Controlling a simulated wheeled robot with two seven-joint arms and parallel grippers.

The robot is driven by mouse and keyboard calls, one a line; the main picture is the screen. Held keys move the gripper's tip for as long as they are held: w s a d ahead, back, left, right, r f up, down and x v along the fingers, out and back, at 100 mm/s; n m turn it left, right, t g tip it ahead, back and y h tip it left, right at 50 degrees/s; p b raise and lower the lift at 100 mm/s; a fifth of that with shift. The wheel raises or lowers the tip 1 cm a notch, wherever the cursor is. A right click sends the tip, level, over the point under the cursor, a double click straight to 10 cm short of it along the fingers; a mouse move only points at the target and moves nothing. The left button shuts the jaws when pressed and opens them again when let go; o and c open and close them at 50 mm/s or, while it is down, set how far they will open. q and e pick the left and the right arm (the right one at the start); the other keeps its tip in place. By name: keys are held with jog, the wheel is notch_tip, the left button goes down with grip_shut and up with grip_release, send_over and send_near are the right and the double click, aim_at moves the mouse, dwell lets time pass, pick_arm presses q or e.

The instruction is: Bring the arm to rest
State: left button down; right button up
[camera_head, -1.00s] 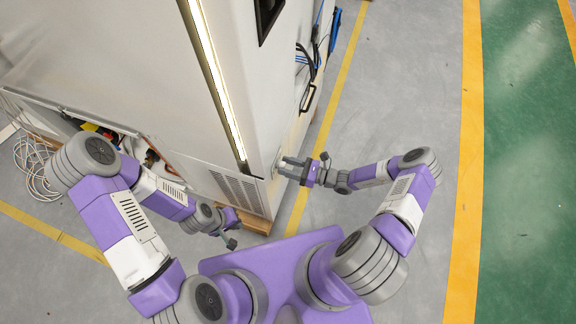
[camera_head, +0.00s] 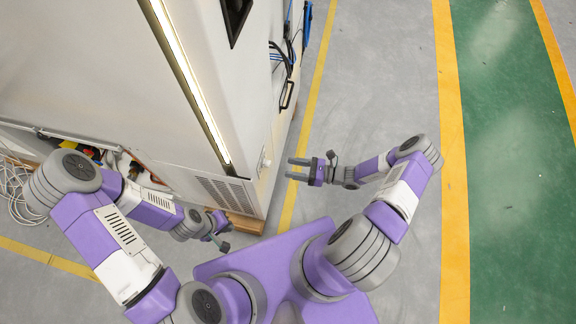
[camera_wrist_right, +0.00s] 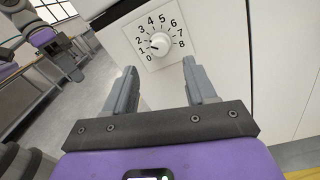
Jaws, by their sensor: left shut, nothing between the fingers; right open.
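My right gripper (camera_head: 298,168) is open and empty in the head view, with its two fingers pointing left toward the side of the white cabinet (camera_head: 90,70). It is apart from the cabinet, over grey floor. In the right wrist view, the open fingers (camera_wrist_right: 160,90) point at a white dial (camera_wrist_right: 159,44) marked 0 to 8, and nothing is between them. The dial sits low on the cabinet's side in the head view (camera_head: 264,160). My left gripper (camera_head: 224,240) is shut and empty, near the cabinet's lower front corner.
The cabinet has a vent grille (camera_head: 226,192) and a black handle (camera_head: 287,94). Loose cables (camera_head: 16,190) lie at the left. Grey floor (camera_head: 375,85) is free to the right, up to a yellow line (camera_head: 452,150) and green floor (camera_head: 510,150).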

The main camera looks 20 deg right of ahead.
jog(key=shift+a, duration=0.1)
dwell(0.4)
jog(key=s+a+f+n+g+h, duration=0.1)
jog(key=s+a+n+g+h, duration=0.3)
jog(key=s+n+g, duration=0.4)
jog(key=s+a+f+n+g+h, duration=0.1)
jog(key=s+a+n+g+h, duration=0.35)
jog(key=n, duration=0.55)
jog(key=r+n+t+h, duration=0.1)
jog(key=n, duration=0.1)
jog(key=r+n+t, duration=0.1)
jog(key=n, duration=0.1)
jog(key=w+r+n+t+h, duration=0.1)
jog(key=n, duration=0.1)
jog(key=shift+r+n+t+h, duration=0.25)
jog(key=shift+n+h, duration=0.1)
jog(key=shift+n, duration=0.05)
jog(key=shift+s+f, duration=0.1)
